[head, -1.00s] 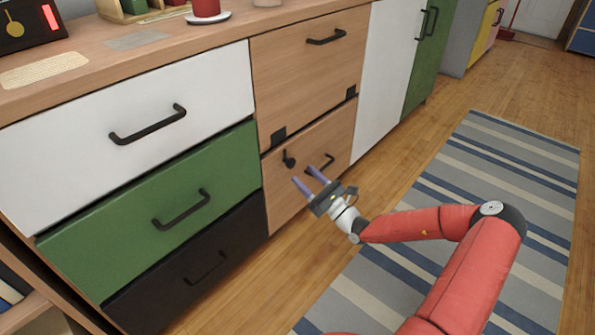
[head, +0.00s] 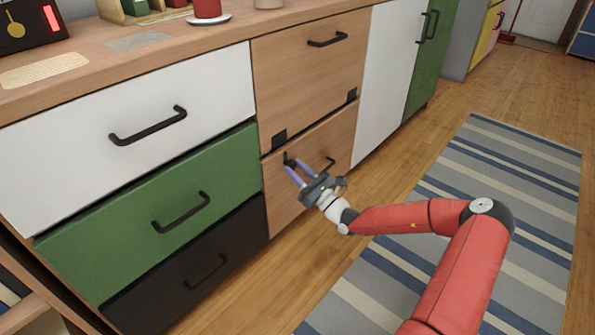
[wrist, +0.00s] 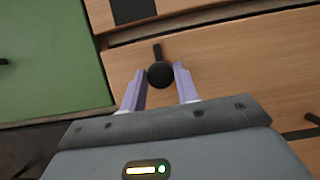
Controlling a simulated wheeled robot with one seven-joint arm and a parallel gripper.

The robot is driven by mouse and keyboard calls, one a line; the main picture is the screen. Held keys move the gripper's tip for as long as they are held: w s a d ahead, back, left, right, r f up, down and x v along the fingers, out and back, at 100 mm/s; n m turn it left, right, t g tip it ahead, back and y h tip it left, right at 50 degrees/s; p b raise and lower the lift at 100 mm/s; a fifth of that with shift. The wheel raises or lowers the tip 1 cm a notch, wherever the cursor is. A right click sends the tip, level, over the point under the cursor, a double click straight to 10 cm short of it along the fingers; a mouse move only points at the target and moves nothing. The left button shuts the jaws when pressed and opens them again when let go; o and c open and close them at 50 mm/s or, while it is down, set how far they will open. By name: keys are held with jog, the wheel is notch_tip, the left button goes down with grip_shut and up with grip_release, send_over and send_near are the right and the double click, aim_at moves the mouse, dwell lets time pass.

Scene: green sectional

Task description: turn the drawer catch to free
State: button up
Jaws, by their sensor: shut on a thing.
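The drawer catch is a small black round knob with a short lever (wrist: 160,75). It sits on the lower wood-coloured drawer front (head: 340,128), toward its upper left. In the wrist view the lever points up from the knob. My gripper (head: 294,166) is at the catch, its two lavender fingers on either side of the knob and shut on it. In the head view the fingers hide most of the catch.
A black bar handle (head: 330,164) is on the same drawer, right of my gripper. A green drawer (head: 120,215) is to the left. Two black squares, one of them a dark plate (head: 279,139), sit just above. Striped rug and bare floor lie to the right.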

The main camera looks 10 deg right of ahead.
jog(key=shift+r+n+g+y+p, duration=0.1)
jog(key=shift+n+g+y+p, duration=0.2)
jog(key=shift+n, duration=0.3)
jog(key=n+g+y+p, duration=0.1)
jog(key=n, duration=0.3)
jog(key=shift+w+p, duration=0.1)
jog(key=shift+p, duration=0.3)
jog(key=n+g+y, duration=0.1)
jog(key=n, duration=0.2)
jog(key=n+g+y+p, duration=0.1)
jog(key=n+g, duration=0.1)
jog(key=n, duration=0.2)
jog(key=shift+d+n+g, duration=0.2)
jog(key=shift+n+g, duration=0.1)
jog(key=n+g, duration=0.2)
jog(key=n, duration=0.3)
jog(key=shift+w, duration=0.1)
jog(key=shift+r+n+g+h+b, duration=0.1)
jog(key=shift+n+g+h+b, duration=0.4)
jog(key=shift+n, duration=0.65)
jog(key=shift+r+n+g+h+b, duration=0.1)
jog(key=shift+n+g+h+b, duration=0.15)
jog(key=shift+n+b, duration=0.65)
jog(key=shift+n+p, duration=0.3)
jog(key=shift+n, duration=0.05)
jog(key=o, duration=0.9)
jog(key=shift+o, duration=0.2)
jog(key=shift+d, duration=0.1)
